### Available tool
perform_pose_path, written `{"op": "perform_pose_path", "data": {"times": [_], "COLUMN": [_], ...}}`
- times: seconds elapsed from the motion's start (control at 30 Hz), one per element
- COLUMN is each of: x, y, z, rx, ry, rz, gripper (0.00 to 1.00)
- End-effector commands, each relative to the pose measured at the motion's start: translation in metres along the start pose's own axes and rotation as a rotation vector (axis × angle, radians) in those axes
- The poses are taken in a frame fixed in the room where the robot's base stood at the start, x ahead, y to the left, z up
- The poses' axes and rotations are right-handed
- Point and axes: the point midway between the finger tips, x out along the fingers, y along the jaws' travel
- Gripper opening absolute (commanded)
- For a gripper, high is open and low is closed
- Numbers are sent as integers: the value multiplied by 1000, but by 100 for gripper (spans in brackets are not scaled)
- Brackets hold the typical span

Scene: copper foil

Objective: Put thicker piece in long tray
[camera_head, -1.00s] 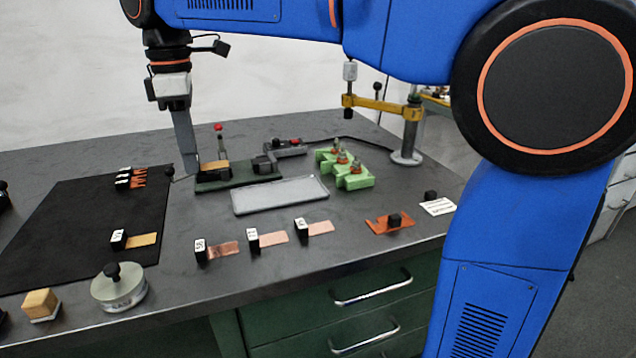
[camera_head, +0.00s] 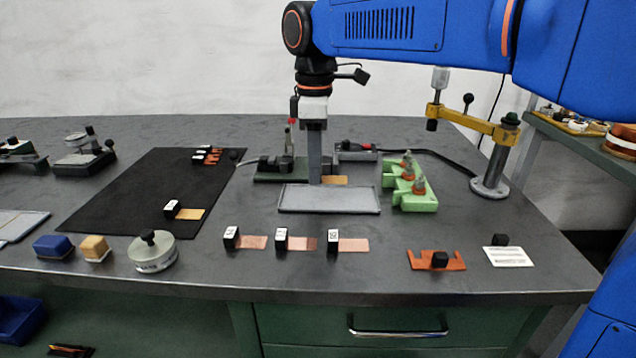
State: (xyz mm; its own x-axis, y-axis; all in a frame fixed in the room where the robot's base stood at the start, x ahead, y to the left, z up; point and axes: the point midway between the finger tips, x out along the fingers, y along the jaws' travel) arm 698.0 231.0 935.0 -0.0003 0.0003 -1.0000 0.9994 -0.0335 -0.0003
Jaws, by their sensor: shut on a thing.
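My gripper (camera_head: 315,180) points down at the back edge of the shallow grey long tray (camera_head: 330,201), which looks empty. It is shut on a piece whose brass-coloured foil strip (camera_head: 337,180) sticks out to the right of the fingers. The piece's block end is hidden by the fingers. I cannot tell its exact height or whether it is over the tray's rim. Three tagged copper pieces lie in front of the tray: left (camera_head: 250,242), middle (camera_head: 300,244) and right (camera_head: 351,245). Another brass-coloured tagged piece (camera_head: 190,214) lies on the black mat (camera_head: 130,195).
The dark green fixture (camera_head: 265,178) with a red-topped lever stands behind the tray. A light green stand (camera_head: 415,202) is close on the tray's right. A yellow-armed post (camera_head: 490,170) rises farther right. An orange plate (camera_head: 425,261) and a round weight (camera_head: 152,254) sit near the front edge.

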Motion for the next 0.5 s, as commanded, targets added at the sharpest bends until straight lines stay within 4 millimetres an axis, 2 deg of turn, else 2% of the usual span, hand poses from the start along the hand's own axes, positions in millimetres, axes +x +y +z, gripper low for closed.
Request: {"op": "perform_pose_path", "data": {"times": [0.13,0.33,0.5], "x": [10,37,42], "y": [0,0,0], "z": [0,0,0], "rx": [0,0,0], "ry": [-1,-1,0], "rz": [-1,-1,0], "gripper": [6,6,6]}}
